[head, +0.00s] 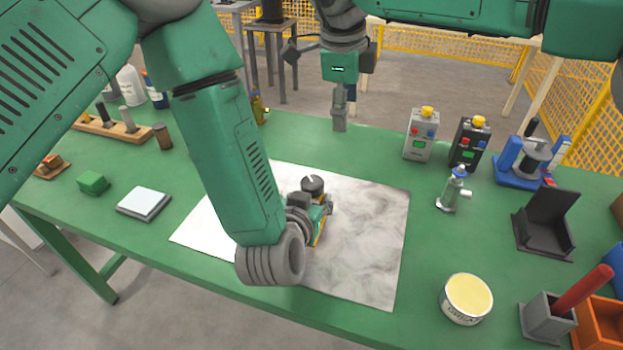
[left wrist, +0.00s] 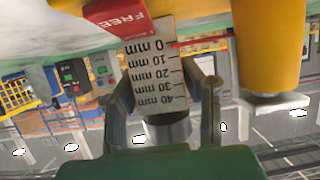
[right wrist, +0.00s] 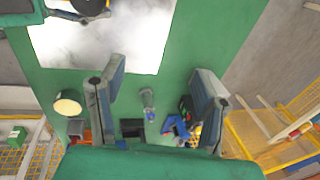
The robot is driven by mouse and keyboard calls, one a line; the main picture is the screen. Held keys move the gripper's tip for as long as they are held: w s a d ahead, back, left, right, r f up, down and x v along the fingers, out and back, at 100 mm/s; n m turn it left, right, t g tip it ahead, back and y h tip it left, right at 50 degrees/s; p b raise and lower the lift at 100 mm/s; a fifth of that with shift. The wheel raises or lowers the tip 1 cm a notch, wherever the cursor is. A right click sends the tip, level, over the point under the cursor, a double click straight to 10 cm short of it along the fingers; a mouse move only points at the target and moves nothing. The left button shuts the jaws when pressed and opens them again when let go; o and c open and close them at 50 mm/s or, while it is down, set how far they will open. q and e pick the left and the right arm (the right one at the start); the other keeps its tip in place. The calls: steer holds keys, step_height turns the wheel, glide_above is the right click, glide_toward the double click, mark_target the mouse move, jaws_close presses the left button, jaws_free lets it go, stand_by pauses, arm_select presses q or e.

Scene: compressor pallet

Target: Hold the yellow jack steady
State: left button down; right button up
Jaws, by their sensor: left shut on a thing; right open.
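The yellow jack (head: 319,234) stands over the white mat, mostly hidden behind my left arm and gripper in the head view. In the left wrist view its yellow body (left wrist: 268,45) fills the upper right, beside a millimetre scale (left wrist: 160,75) with a red FREE label (left wrist: 115,17). My left gripper (head: 318,212) is shut on the jack; its fingers (left wrist: 166,105) show either side of the scale and a grey cylinder, contact partly hidden. My right gripper (head: 340,127) hangs near the table's back edge, apart from the jack. Its fingers (right wrist: 157,92) are spread and empty.
The marbled white mat (head: 375,240) lies mid-table. To its right are a small valve-like fitting (head: 453,190), a tin (head: 466,299), two button boxes (head: 421,135) and a black holder (head: 545,225). A green block (head: 92,182) and pale pad (head: 143,203) lie left.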

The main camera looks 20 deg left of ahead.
mark_target(312, 181)
steer(key=s+a+g, duration=0.3)
steer(key=s+a, duration=0.1)
steer(key=s, duration=0.3)
steer(key=f, duration=1.2)
steer(key=shift+s+d, duration=0.1)
steer(key=shift+s, duration=0.15)
steer(key=c, duration=1.2)
